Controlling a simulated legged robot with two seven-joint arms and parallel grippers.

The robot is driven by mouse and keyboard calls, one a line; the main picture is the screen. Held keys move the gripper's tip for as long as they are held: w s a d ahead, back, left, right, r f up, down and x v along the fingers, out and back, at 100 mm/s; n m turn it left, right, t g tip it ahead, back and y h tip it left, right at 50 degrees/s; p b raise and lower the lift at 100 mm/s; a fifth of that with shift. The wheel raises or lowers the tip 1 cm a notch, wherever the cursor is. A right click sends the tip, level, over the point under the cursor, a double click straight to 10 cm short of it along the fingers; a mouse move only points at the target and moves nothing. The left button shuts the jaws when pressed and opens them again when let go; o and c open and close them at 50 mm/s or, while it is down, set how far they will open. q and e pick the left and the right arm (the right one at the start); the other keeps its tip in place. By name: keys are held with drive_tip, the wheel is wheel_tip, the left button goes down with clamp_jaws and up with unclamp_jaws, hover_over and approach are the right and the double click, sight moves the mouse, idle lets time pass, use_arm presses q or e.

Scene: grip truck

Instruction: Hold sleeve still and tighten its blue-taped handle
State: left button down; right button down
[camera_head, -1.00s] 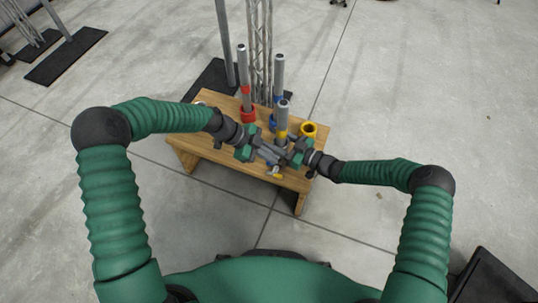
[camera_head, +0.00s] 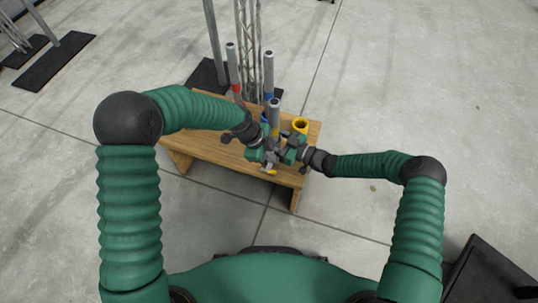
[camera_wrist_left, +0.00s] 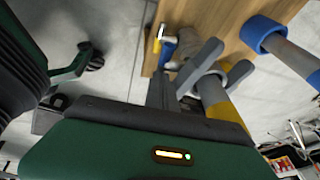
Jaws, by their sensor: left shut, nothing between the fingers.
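A grey sleeve with a small side handle (camera_wrist_left: 168,48), blue-taped with a yellow end, shows over the bench in the left wrist view. The handle's yellow end (camera_head: 270,171) also shows in the head view, below the grippers. A yellow-taped grey pole (camera_head: 274,112) rises just behind them; its yellow tape (camera_wrist_left: 217,112) shows in the wrist view. My left gripper (camera_head: 268,157) is shut and empty, beside the sleeve and close to the handle. My right gripper (camera_head: 289,154) is at the sleeve's right side; its grip is partly hidden, so I cannot tell whether it holds the sleeve.
The wooden bench (camera_head: 205,150) also carries a red-taped pole (camera_head: 235,75), a blue-taped pole (camera_head: 268,72) and a yellow ring (camera_head: 300,125). A lattice truss (camera_head: 249,45) stands behind. The bench's left part and the floor in front are clear.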

use_arm(q)
drive_tip(key=shift+s+d+f, duration=0.15)
drive_tip(key=shift+s+f, duration=0.05)
drive_tip(key=shift+f, duration=0.15)
use_arm(e)
drive_tip(key=shift+a+r, duration=0.2)
drive_tip(key=shift+r, duration=0.05)
use_arm(q)
drive_tip(key=shift+r, duration=0.15)
wheel_tip(320, 180, up, 14)
drive_tip(key=s, duration=0.2)
use_arm(e)
drive_tip(key=shift+w+d+f, duration=0.1)
drive_tip(key=shift+d+f, duration=0.05)
drive_tip(key=shift+f, duration=0.2)
use_arm(q)
drive_tip(key=w+a+g, duration=0.1)
drive_tip(key=w+a, duration=0.2)
drive_tip(key=a, duration=0.4)
drive_tip(key=shift+y, duration=0.3)
drive_tip(key=x, duration=1.3)
drive_tip(key=shift+w+a, duration=0.2)
drive_tip(key=shift+a, duration=0.05)
use_arm(e)
drive_tip(key=shift+f, duration=0.1)
use_arm(q)
drive_tip(key=shift+w+f, duration=0.1)
drive_tip(key=shift+f, duration=0.3)
